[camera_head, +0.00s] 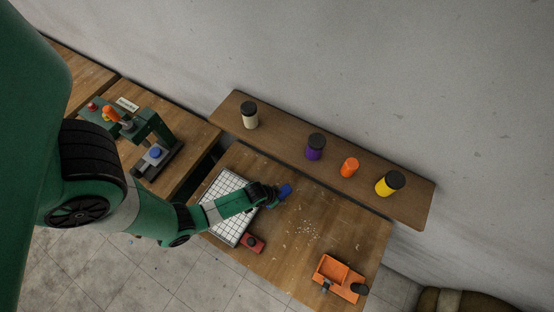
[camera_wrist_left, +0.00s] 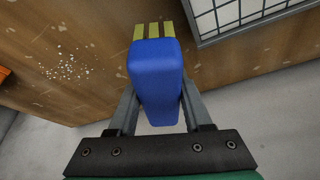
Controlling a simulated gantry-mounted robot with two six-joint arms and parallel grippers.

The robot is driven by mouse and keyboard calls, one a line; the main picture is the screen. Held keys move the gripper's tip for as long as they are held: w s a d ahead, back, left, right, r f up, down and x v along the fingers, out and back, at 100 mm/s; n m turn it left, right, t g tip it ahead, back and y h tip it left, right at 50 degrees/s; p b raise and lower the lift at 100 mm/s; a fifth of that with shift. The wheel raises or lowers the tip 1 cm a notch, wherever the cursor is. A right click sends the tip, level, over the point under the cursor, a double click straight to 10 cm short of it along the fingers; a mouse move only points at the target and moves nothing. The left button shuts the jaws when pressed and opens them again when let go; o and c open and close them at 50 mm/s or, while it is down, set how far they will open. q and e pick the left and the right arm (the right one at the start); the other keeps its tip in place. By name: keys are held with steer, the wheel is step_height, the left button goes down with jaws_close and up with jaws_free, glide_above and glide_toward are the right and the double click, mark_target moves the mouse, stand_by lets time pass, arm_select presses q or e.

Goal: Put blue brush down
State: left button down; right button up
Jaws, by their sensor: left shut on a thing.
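The blue brush (camera_head: 286,191) is held by my left gripper (camera_head: 273,197) over the wooden table, just right of the white grid sheet. In the left wrist view the blue brush (camera_wrist_left: 155,70) fills the space between the two grey fingers of my left gripper (camera_wrist_left: 157,100), with yellow bristle tufts (camera_wrist_left: 152,30) at its far end. The fingers are shut on its sides. Whether the bristles touch the table is unclear. My right gripper is not in view.
The white grid sheet (camera_head: 221,196) lies at the table's left, with a red block (camera_head: 252,243) near it. White crumbs (camera_head: 308,229) lie mid-table. An orange tray (camera_head: 338,272) is at the front right. Several jars stand on the shelf (camera_head: 270,134) behind. A green press (camera_head: 152,128) is left.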

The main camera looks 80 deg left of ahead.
arm_select(q)
steer(key=shift+f, duration=0.2)
steer(key=f+b, duration=0.2)
steer(key=b, duration=0.1)
steer(key=f+b, duration=0.1)
steer(key=shift+a+f, duration=0.35)
steer(key=shift+f, duration=0.05)
steer(key=shift+d, duration=0.15)
steer(key=shift+w+r, duration=0.1)
steer(key=shift+r, duration=0.1)
steer(key=shift+f, duration=0.15)
steer(key=c, duration=0.8)
jaws_free()
steer(key=shift+f, duration=0.1)
steer(key=o, duration=0.5)
steer(key=shift+d, duration=0.1)
steer(key=shift+f, duration=0.1)
